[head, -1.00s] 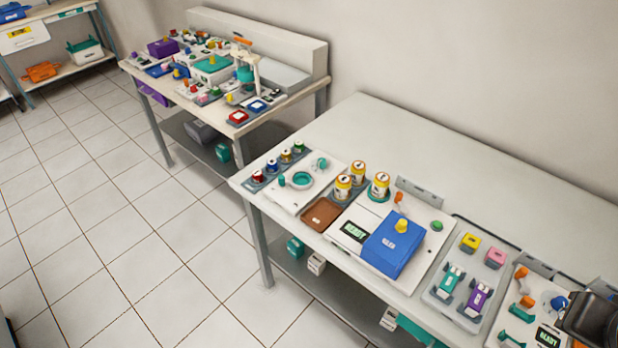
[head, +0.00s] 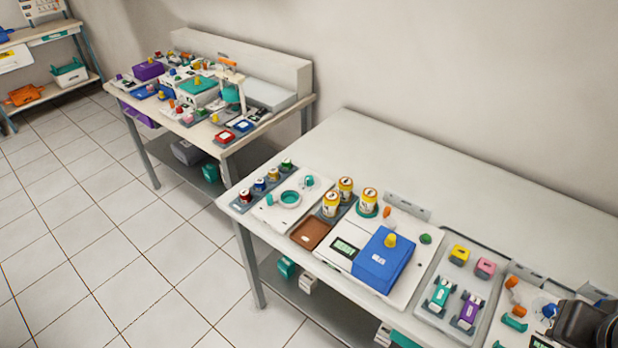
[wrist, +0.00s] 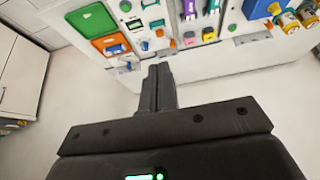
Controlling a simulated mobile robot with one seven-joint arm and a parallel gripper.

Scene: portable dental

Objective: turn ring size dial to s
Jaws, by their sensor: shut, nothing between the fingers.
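No dial marked as ring size, and no S mark, can be read. A round pale dial with a blue part (head: 549,311) sits at the lower right of the head view, partly covered by my dark arm end. The wrist view shows small round knobs (wrist: 125,6) on a white panel (wrist: 119,58) near the table edge; I cannot tell which is the ring size dial. My gripper (wrist: 158,70) is shut and empty, its fingers pointing toward the table edge, apart from everything. Its fingertips do not show clearly in the head view.
The near table (head: 420,160) has a bare rear surface. Along its front stand a blue box (head: 383,262), yellow cans (head: 346,186), a brown tray (head: 310,233) and teal and purple clamps (head: 468,311). A second crowded table (head: 290,118) stands behind. The tiled floor at left is clear.

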